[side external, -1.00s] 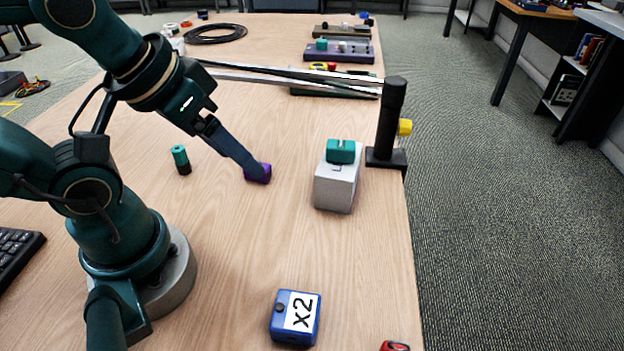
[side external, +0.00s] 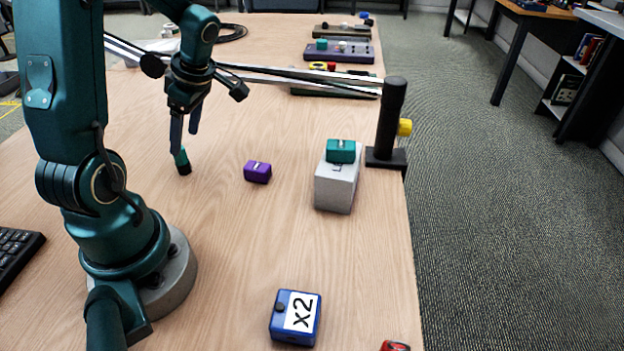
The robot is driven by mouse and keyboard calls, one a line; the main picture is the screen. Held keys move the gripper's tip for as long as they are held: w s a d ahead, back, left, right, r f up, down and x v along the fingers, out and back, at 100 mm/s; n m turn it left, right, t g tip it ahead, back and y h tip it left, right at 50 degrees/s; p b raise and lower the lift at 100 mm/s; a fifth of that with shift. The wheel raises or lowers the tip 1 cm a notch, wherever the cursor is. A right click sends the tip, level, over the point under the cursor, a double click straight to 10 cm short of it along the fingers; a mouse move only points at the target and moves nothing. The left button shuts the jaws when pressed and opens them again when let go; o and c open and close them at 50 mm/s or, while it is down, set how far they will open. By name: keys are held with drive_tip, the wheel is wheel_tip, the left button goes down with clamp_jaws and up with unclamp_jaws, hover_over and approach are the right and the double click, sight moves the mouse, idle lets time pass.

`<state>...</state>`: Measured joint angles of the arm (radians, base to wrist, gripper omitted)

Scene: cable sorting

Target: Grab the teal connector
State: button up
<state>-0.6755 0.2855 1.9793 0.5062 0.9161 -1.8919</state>
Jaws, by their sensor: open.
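A small teal and black cylinder (side external: 183,166) stands upright on the table, left of the middle. A teal block-shaped connector (side external: 341,151) sits on top of a light grey box (side external: 335,190) near the right table edge. My gripper (side external: 185,143) points down, open, with its fingers at the upper part of the cylinder. One finger partly covers the cylinder; I cannot tell whether it touches. A purple connector (side external: 257,172) lies on the table between the cylinder and the grey box.
A black post (side external: 391,115) with a yellow knob stands at the right table edge. A long rail (side external: 290,78) crosses behind my gripper. A blue box marked x2 (side external: 295,317) lies in front. A further teal block (side external: 321,44) sits on a back panel.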

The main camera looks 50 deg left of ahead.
sight(181, 160)
drive_tip(key=shift+s+a+f, duration=0.3)
drive_tip(key=shift+s+f, duration=0.25)
drive_tip(key=shift+f, duration=0.1)
drive_tip(key=shift+x, duration=2.15)
drive_tip(key=shift+d, duration=0.1)
clamp_jaws()
